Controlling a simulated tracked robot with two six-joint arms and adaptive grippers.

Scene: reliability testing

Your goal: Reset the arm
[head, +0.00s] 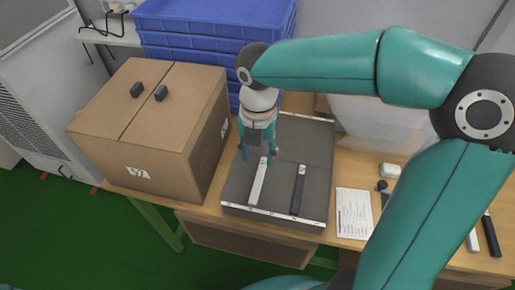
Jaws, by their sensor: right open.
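My right arm comes in from the right and arches over the table. Its gripper (257,155) points down over a dark grey foam tray (279,160) and is open. A white-grey bar (258,184) lies in the tray, its upper end close to the fingertips; I cannot tell whether they touch it. A black bar (298,190) lies in the tray to the right, apart from the gripper. My left gripper is not in view.
A cardboard box (150,130) with two small black blocks on top stands left of the tray. Blue crates (200,40) are stacked behind. A printed sheet (354,213), a white item (390,170) and more bars (490,235) lie right on the wooden table.

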